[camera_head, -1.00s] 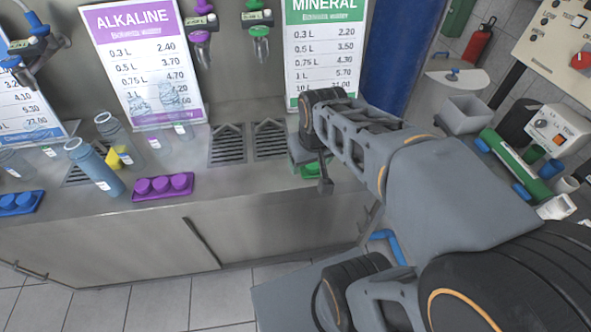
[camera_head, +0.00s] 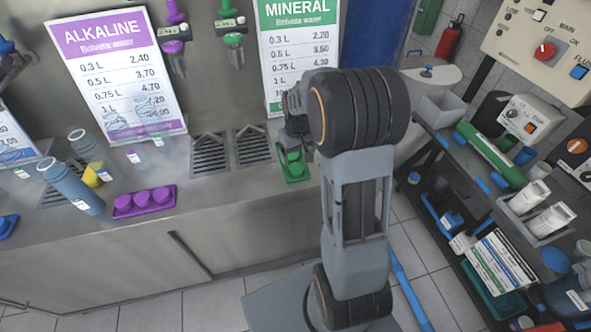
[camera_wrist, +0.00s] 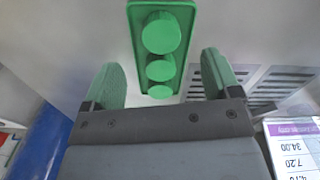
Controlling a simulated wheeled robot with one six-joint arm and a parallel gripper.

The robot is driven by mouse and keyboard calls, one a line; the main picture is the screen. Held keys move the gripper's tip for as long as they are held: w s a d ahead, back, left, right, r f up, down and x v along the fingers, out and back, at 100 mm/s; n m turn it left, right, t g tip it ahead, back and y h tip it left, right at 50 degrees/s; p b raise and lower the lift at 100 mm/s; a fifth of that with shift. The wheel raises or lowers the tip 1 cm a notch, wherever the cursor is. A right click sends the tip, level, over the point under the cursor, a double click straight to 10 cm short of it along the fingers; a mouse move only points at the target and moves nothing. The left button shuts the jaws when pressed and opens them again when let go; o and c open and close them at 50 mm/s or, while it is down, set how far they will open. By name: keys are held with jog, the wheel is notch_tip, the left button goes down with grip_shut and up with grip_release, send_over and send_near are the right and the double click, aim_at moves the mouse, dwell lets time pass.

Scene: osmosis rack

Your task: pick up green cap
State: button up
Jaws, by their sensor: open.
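Several green caps stand in a row on a green tray (camera_head: 279,166) on the steel counter, just below my gripper in the head view. In the wrist view the row shows a large green cap (camera_wrist: 161,34), a middle cap (camera_wrist: 160,70) and a far cap (camera_wrist: 160,91) on the tray. My gripper (camera_wrist: 168,80) is open and empty. Its two green-padded fingers stand left and right of the row, apart from the caps. In the head view my arm partly hides the gripper and the tray.
A purple tray with purple caps (camera_head: 146,201) and a blue bottle (camera_head: 73,187) stand left on the counter. Drain grates (camera_head: 209,155) lie left of the green tray. A mineral price sign (camera_head: 297,50) stands behind. A cluttered dark shelf (camera_head: 450,190) is at right.

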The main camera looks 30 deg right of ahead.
aim_at(296, 168)
jog(key=shift+w+f, duration=0.15)
jog(key=shift+f, duration=3.1)
jog(key=shift+c, duration=0.4)
jog(key=c, duration=0.9)
